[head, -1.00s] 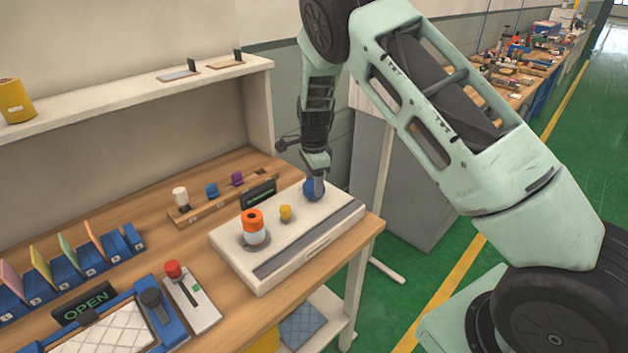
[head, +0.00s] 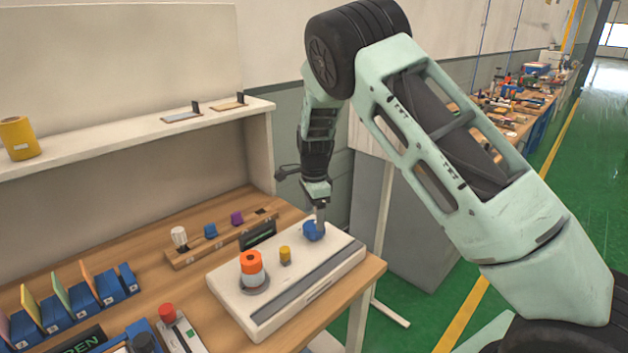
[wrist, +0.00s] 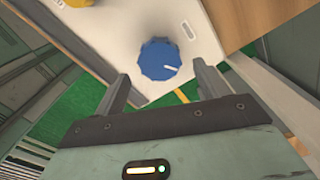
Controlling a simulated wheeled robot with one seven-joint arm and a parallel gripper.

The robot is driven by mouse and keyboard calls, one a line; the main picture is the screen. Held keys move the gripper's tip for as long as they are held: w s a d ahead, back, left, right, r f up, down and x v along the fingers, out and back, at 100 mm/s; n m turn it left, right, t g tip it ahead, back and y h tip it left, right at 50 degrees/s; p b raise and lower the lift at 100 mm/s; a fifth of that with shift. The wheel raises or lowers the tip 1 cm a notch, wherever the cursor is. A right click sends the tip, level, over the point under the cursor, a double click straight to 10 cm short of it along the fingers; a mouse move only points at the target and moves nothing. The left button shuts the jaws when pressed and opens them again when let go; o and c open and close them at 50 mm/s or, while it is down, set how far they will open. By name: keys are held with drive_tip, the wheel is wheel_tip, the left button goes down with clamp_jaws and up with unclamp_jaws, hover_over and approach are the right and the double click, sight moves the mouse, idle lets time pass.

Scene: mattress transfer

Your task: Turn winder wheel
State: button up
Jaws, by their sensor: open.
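The blue winder wheel (head: 313,231) sits on the right part of the white device box (head: 225,283). In the wrist view the blue wheel (wrist: 159,59) shows a white pointer mark aimed to the right and the gripper. My gripper (head: 319,214) is over the wheel in the head view, pointing down. In the wrist view my gripper (wrist: 163,85) is open, its two fingers apart with the wheel beyond and between their tips. I cannot tell whether the fingers touch the wheel.
An orange-topped white spool (head: 251,268) and a small yellow knob (head: 285,255) stand on the same box. A wooden rack (head: 190,256) with several small pieces is behind it. A red button (head: 166,312) is at lower left. A white shelf (head: 100,148) runs above the bench.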

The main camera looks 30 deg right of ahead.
sight(314, 225)
wheel_tip(314, 225, up, 14)
drive_tip(key=b, duration=0.2)
drive_tip(key=shift+r, duration=0.15)
idle(0.4)
drive_tip(key=s+a+n+y, duration=0.2)
drive_tip(key=s+a+n, duration=1.3)
drive_tip(key=s+a, duration=0.5)
drive_tip(key=s+f+n+h, duration=0.1)
drive_tip(key=s+f+n, duration=0.2)
drive_tip(key=s+n, duration=0.9)
drive_tip(key=s, duration=0.7)
drive_tip(key=shift+n, duration=0.3)
drive_tip(key=shift+w+a, duration=0.1)
